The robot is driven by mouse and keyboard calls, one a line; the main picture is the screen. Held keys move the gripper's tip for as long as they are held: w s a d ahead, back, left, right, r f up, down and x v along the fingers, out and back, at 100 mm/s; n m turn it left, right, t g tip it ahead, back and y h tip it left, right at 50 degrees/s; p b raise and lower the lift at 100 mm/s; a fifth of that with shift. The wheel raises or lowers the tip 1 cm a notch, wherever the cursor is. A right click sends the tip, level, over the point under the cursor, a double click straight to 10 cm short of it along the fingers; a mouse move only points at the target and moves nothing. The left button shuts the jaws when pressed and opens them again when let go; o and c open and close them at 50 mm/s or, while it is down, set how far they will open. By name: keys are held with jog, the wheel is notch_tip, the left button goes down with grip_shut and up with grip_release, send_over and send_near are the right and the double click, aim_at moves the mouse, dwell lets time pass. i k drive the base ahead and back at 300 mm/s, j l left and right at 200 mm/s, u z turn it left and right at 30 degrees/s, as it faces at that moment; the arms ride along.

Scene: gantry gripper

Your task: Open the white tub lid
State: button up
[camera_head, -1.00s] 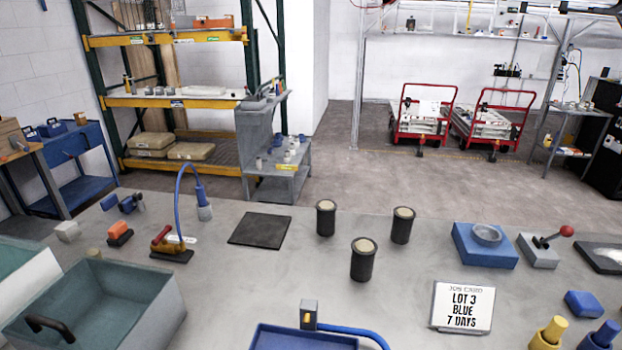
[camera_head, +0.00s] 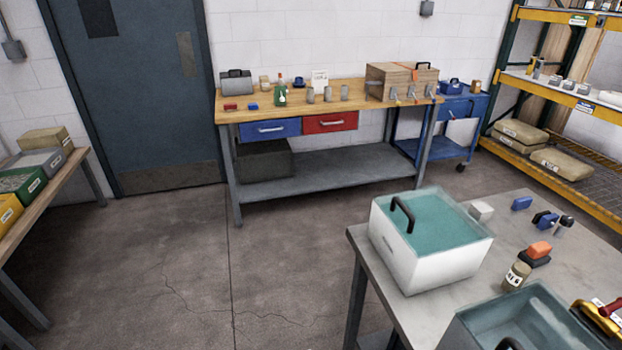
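The white tub (camera_head: 425,265) stands on the left end of the grey table in the head camera view. Its top shows a teal, glassy face (camera_head: 445,222), and I cannot tell for sure whether this is a closed clear lid or the inside. A black arched handle (camera_head: 402,212) stands at the left side of the top. My gripper is not in view.
A second, grey-teal tub (camera_head: 478,318) is cut off at the bottom right. A small labelled jar (camera_head: 516,276), an orange-topped block (camera_head: 538,251) and a white block (camera_head: 481,211) are near the white tub. Open floor (camera_head: 200,270) lies left of the table.

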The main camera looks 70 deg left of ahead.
aim_at(395, 200)
jog(key=l+u, duration=0.1)
jog(key=u, duration=0.35)
jog(key=l+u, duration=0.2)
jog(key=u, duration=0.25)
jog(key=l+u, duration=0.15)
jog(key=u, duration=0.25)
jog(key=l+u, duration=0.15)
jog(key=u, duration=0.3)
